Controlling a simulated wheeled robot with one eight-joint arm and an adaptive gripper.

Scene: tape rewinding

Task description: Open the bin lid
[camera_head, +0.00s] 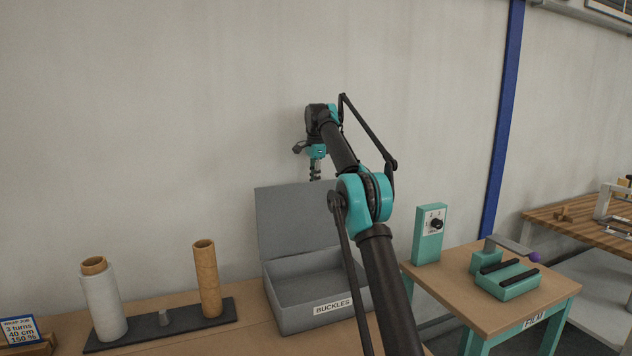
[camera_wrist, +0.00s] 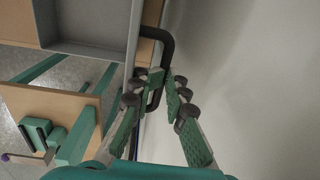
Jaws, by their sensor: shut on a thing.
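The grey bin labelled BUCKLES (camera_head: 318,312) stands on the bench, and its grey lid (camera_head: 292,222) is raised, standing nearly upright at the back. The inside of the bin that shows looks empty. In the wrist view the lid (camera_wrist: 132,45) is seen nearly edge-on, with a dark bent handle (camera_wrist: 167,42) on its outer side. My gripper (camera_wrist: 163,84) is shut on this handle, its green fingers on either side of it. In the head view my wrist is above and behind the lid, and the fingertips are hidden behind it.
Left of the bin, a dark base (camera_head: 165,330) holds a white-wrapped roll (camera_head: 103,305) and a bare cardboard tube (camera_head: 207,280). A teal control box (camera_head: 429,235) and a teal clamp device (camera_head: 505,278) stand on the right table. The wall is close behind.

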